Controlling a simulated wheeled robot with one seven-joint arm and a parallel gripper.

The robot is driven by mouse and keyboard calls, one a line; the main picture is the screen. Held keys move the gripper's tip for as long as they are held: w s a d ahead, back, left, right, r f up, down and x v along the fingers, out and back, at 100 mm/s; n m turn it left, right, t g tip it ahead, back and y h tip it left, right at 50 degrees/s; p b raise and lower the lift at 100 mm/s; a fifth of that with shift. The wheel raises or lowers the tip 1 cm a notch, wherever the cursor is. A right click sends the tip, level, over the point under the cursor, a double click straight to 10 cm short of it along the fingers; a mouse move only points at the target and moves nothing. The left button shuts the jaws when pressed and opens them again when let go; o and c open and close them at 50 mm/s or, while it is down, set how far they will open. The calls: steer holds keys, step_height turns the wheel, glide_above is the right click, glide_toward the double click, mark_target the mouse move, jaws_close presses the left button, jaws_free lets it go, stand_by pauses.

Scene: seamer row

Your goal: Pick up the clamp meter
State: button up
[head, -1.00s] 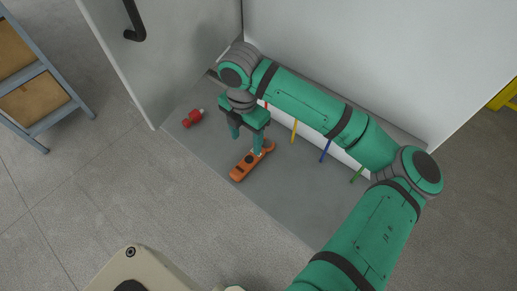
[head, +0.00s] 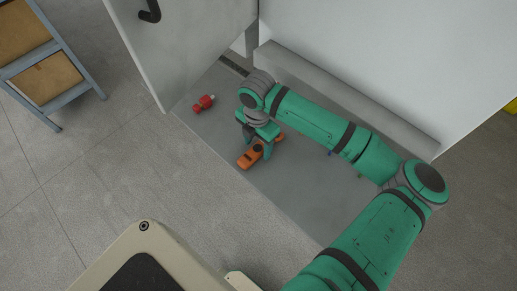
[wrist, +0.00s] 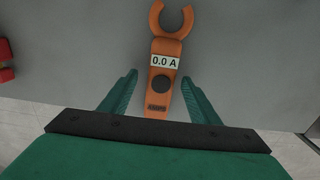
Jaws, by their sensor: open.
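The orange clamp meter (head: 250,157) lies flat on the grey floor plate of the open cabinet. In the wrist view the clamp meter (wrist: 162,72) shows its open-topped jaw pointing away, a "0.0 A" display and a dark round dial. My gripper (head: 257,146) is above it in the head view and covers part of it. In the wrist view the fingers of my gripper (wrist: 159,95) are open, one on each side of the meter's lower body, with gaps on both sides. I cannot tell the exact height above it.
A red object (head: 203,103) lies on the plate to the left of my gripper; its edge shows in the wrist view (wrist: 5,62). The open cabinet door (head: 190,40) stands behind at left. A blue-framed rack (head: 50,65) stands at far left. Floor in front is clear.

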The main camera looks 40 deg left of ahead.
mark_target(259, 147)
steer(key=shift+d+f, duration=0.1)
steer(key=shift+c, duration=0.3)
steer(key=shift+w, duration=0.1)
steer(key=c, duration=1.2)
steer(key=shift+w+r, duration=0.1)
steer(key=shift+r, duration=0.4)
step_height(259, 147, up, 2)
steer(key=shift+r, duration=0.1)
steer(key=s+d+r, duration=1)
steer(key=shift+d, duration=0.1)
